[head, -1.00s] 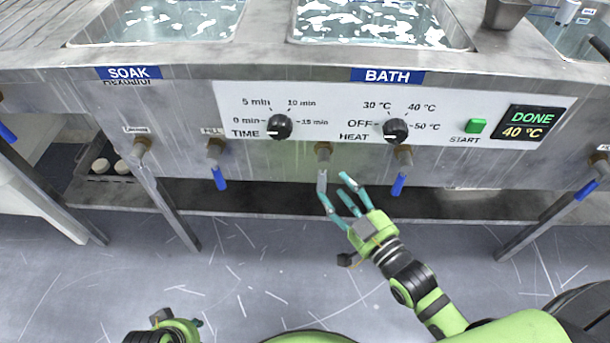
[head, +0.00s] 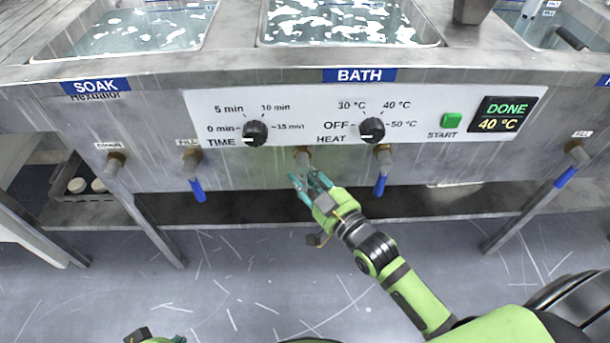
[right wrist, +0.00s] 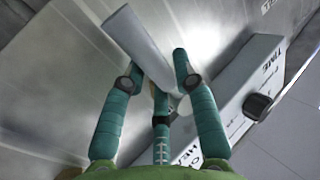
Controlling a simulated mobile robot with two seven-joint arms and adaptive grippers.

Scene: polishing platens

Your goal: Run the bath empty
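The bath (head: 430,42) is a steel tank with water and white patches on its surface, behind the BATH label (head: 359,75). A brass valve (head: 302,155) sticks out below its panel, between the two knobs. Its grey lever (right wrist: 140,45) shows in the right wrist view, reaching between my fingers. My right gripper (head: 310,182) is at this valve, fingers spread around the lever; in the right wrist view (right wrist: 155,80) they look apart and not closed on it. In the head view the fingers mostly hide the lever. My left gripper (head: 150,336) is partly cut off at the bottom edge.
The panel display (head: 503,114) reads DONE 40 °C, beside a green START button (head: 452,119). TIME (head: 255,133) and HEAT (head: 371,130) knobs sit above the valve. Blue-levered valves (head: 381,180) (head: 197,185) flank it. The soak tank (head: 70,52) is at left. Table legs reach the floor.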

